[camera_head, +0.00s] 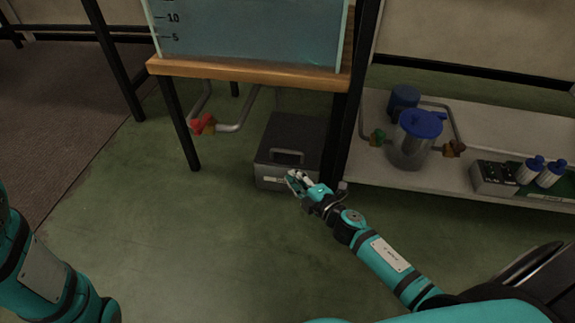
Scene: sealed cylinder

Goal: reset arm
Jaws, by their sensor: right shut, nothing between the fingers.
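My right arm, teal and dark, reaches in from the lower right. Its gripper (299,183) is shut and empty. In the picture it overlaps the lower front of a dark grey box (290,136) with a handle on its front. I cannot tell whether the fingers touch the box. My left arm (42,268) shows at the lower left edge, and its gripper is out of view.
A tank of bluish liquid (250,35) stands on a wooden-topped table (240,70) with dark legs. Below it is a pipe with a red valve (203,123). A low grey shelf (400,171) at right holds a blue-lidded container (414,138) and bottles (530,169). The green floor at left is clear.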

